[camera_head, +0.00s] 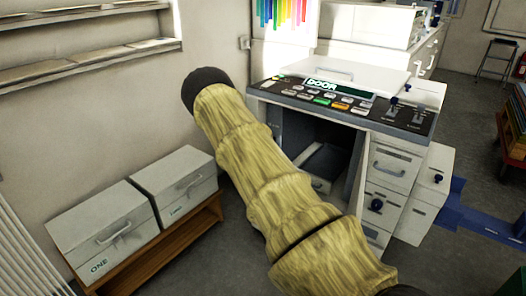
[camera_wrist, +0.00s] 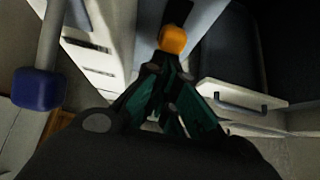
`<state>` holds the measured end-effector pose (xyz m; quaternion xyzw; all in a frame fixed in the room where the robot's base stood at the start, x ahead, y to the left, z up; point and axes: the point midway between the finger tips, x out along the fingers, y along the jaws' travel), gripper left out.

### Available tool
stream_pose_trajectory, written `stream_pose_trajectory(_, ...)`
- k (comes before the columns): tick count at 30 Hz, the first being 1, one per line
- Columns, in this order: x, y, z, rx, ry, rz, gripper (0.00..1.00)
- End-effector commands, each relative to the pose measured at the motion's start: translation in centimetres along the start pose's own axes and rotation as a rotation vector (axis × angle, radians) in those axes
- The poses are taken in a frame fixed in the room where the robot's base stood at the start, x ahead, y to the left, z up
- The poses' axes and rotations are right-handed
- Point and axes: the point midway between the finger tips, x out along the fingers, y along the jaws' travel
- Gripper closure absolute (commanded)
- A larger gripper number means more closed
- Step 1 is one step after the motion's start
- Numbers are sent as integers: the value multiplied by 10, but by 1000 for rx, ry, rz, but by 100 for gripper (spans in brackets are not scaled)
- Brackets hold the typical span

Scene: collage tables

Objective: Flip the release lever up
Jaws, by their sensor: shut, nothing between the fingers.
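In the wrist view, my gripper (camera_wrist: 162,62) points up the picture with its dark green fingers drawn together and nothing between them. An orange ball knob (camera_wrist: 173,40) on a dark stem shows just past the fingertips; it may be the release lever, and I cannot tell whether the fingers touch it. A grey rod with a blue end (camera_wrist: 39,90) stands at the left, apart from the fingers. In the head view, my arm crosses in front of the machine (camera_head: 402,150), and my gripper and the orange knob are hidden.
The machine has a button panel (camera_head: 330,97) on top and an open dark compartment (camera_head: 312,137) below. A white drawer (camera_head: 392,168) is at its right. White boxes (camera_head: 103,226) sit on a low wooden shelf at the left.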

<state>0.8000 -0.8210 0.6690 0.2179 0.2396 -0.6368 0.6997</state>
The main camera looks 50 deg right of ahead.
Motion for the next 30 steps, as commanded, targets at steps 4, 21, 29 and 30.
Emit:
stream_pose_trajectory(4, 7, -1, -20, -2, 2, -2, 100)
stream_pose_trajectory(21, -50, -1, -30, 0, 6, -2, 100)
stream_pose_trajectory(29, -81, -1, -27, -1, 6, -3, 100)
stream_pose_trajectory(30, -83, -2, -27, -1, 6, -4, 100)
